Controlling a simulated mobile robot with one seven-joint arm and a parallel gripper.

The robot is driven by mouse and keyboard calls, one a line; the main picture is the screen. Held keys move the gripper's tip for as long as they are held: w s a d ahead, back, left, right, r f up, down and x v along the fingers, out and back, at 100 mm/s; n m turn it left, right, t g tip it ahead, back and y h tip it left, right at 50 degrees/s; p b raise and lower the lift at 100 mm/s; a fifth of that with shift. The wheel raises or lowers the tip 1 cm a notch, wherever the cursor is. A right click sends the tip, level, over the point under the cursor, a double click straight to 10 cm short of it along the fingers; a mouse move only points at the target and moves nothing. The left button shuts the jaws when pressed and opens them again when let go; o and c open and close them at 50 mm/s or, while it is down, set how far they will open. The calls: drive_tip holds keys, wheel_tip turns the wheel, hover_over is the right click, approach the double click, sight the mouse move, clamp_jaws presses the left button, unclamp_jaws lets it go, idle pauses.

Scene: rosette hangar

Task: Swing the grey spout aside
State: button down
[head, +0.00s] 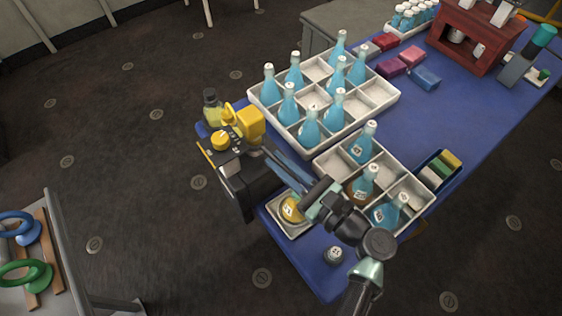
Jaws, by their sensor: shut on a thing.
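The grey spout (272,162) reaches down and right from a dispenser with yellow parts (250,122) and a dark body (250,182) at the table's left edge. My gripper (312,192) is shut at the spout's outer end, and the spout's tip is hidden behind it. Just left of and below my gripper, a round yellow item with a white label (290,208) stands in a small white tray (294,231). My gripper covers part of that tray.
A large crate (378,91) and a smaller crate (415,208) of blue bottles stand close by on the blue table (455,100). A small round item (335,254) lies near the front corner. A side table with coloured rings (30,270) is at lower left.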

drive_tip(key=shift+d+f, duration=0.1)
idle(0.3)
drive_tip(key=shift+w+d+n+g+y+b, duration=0.25)
drive_tip(key=shift+n+g+y+b, duration=0.2)
drive_tip(key=shift+n+g, duration=0.15)
drive_tip(key=shift+w+d+n+g+y+b, duration=0.1)
drive_tip(key=shift+w+n+g+y+b, duration=0.2)
drive_tip(key=shift+n+g+y, duration=0.3)
drive_tip(key=shift+w+d+n+g+y+b, duration=0.25)
drive_tip(key=shift+n+g+y+b, duration=0.15)
drive_tip(key=shift+g, duration=0.3)
drive_tip(key=shift+a, duration=0.1)
drive_tip(key=c, duration=0.9)
unclamp_jaws()
drive_tip(key=shift+c, duration=0.2)
drive_tip(key=v, duration=1.3)
